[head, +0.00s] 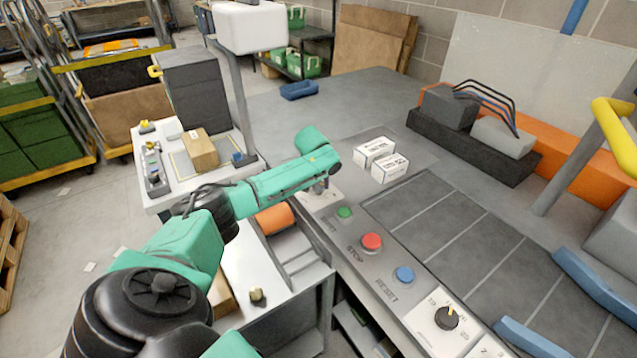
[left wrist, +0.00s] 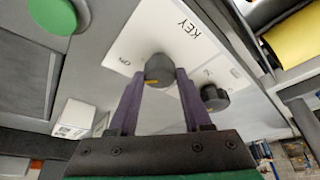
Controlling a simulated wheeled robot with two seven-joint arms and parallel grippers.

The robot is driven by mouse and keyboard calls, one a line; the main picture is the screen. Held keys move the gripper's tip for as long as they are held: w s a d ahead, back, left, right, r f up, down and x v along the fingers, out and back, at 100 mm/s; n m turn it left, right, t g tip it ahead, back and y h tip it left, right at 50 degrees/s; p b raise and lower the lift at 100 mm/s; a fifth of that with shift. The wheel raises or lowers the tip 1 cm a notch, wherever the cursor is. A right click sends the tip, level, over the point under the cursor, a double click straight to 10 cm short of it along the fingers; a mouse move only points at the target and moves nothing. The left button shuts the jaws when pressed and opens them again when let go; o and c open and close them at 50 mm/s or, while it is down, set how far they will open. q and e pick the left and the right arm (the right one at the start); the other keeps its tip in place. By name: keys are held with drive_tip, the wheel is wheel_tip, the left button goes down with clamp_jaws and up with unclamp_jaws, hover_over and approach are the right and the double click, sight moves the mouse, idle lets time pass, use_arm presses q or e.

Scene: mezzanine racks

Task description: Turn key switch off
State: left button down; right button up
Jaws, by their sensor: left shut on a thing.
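The key switch (left wrist: 160,69) is a dark round knob with a small yellow mark, on a white plate (left wrist: 185,25) lettered KEY in the left wrist view. Small lettering beside the knob is too small to read surely. My left gripper (left wrist: 158,84) has its two purple fingers on either side of the knob and is shut on it. In the head view my left gripper (head: 319,187) is at the panel's far end, mostly hidden by its own wrist. The plate's pale edge (head: 318,202) shows below it, but the knob is hidden there. My right gripper is not in view.
Along the panel are a green button (head: 345,212), a red STOP button (head: 371,242), a blue RESET button (head: 404,275) and a rotary dial (head: 447,318). Two white boxes (head: 390,168) lie beyond the key plate. Another dark knob (left wrist: 214,97) is close to my left fingers.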

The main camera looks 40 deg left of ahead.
use_arm(q)
drive_tip(key=shift+d+n+y+p, duration=0.15)
drive_tip(key=shift+n+y+p, duration=0.15)
drive_tip(key=shift+n+p, duration=0.55)
drive_tip(key=n+g, duration=0.1)
drive_tip(key=n, duration=0.1)
drive_tip(key=shift+w+n+y, duration=0.1)
drive_tip(key=shift+n+y, duration=0.25)
drive_tip(key=shift+y, duration=0.05)
drive_tip(key=shift+f+n, duration=0.15)
drive_tip(key=shift+n, duration=0.75)
drive_tip(key=shift+w+d+f+n+g+y+b, duration=0.15)
drive_tip(key=shift+n+g+y+b, duration=0.15)
drive_tip(key=shift+n+g+b, duration=0.45)
drive_tip(key=n+b, duration=0.2)
drive_tip(key=b, duration=0.3)
drive_tip(key=n+g+b, duration=0.1)
drive_tip(key=n+b, duration=0.2)
drive_tip(key=b, duration=0.2)
drive_tip(key=shift+g, duration=0.25)
drive_tip(key=shift+r+n+y+b, duration=0.25)
drive_tip(key=shift+n+b, duration=0.2)
drive_tip(key=shift+b, duration=0.7)
